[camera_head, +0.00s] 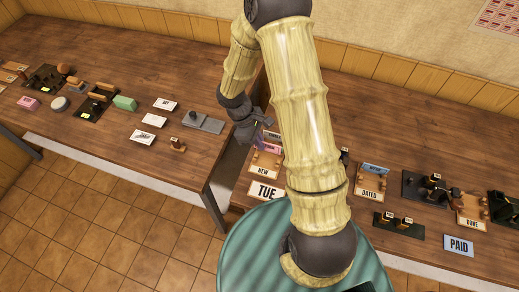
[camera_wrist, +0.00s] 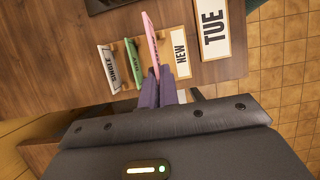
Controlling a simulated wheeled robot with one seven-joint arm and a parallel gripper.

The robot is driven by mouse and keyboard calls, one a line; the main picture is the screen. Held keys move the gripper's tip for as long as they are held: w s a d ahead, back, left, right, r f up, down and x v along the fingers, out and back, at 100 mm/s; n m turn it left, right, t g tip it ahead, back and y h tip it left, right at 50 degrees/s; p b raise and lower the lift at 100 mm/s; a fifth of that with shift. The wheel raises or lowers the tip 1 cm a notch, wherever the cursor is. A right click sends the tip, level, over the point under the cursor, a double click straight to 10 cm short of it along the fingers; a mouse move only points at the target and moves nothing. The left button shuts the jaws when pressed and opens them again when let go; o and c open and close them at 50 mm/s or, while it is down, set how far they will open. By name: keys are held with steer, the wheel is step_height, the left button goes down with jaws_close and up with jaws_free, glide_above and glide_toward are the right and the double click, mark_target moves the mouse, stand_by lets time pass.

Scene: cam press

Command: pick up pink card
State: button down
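The pink card (camera_wrist: 150,42) stands nearly edge-on to the wrist view, to the left of the white NEW label. Its near end meets the tips of my gripper (camera_wrist: 158,84), whose two purple fingers are close together with the card's edge between them. In the head view the pink card (camera_head: 270,148) shows small, just below my gripper (camera_head: 261,137), partly beside my arm. I cannot tell whether the card still rests in its wooden holder.
A green card (camera_wrist: 130,60) and a white SINGLE card (camera_wrist: 109,67) stand close left of the pink card. The NEW label (camera_wrist: 180,52) and TUE sign (camera_wrist: 213,30) lie to the right. A PAID sign (camera_head: 459,245) and several stamps stand on the right-hand counter (camera_head: 400,130).

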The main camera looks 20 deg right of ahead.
steer(key=shift+r, duration=0.9)
steer(key=shift+a+f, duration=0.1)
